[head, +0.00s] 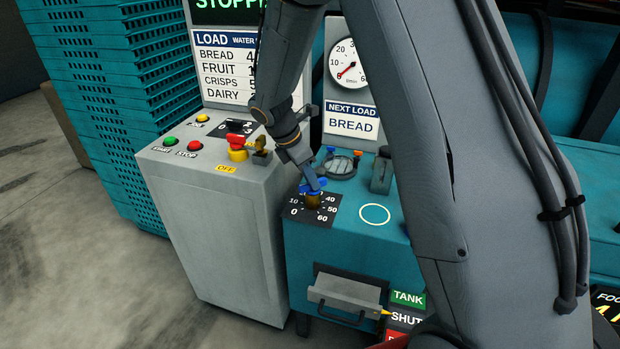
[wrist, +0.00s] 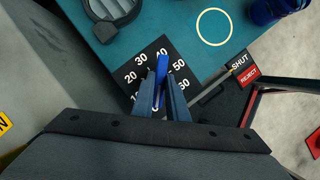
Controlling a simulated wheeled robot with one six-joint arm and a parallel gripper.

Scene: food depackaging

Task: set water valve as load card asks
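The water valve has a blue bar handle (wrist: 163,82) over a black dial plate (wrist: 136,70) marked 0 to 60. In the head view the handle (head: 311,188) sits on a brass stem on the teal machine's top. My gripper (wrist: 163,88) points down at it, its fingers on both sides of the bar with no clear gap at the tips. The exact setting is hard to read. The load card (head: 351,118) says NEXT LOAD BREAD. The load and water board (head: 226,68) lists bread, fruit, crisps and dairy; my arm hides part of its numbers. BREAD starts with 4.
A round flow gauge (head: 347,64) in l/min has its red needle at the low end. A round strainer (head: 341,165) lies behind the dial. Teal crates (head: 120,90) are stacked at left.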

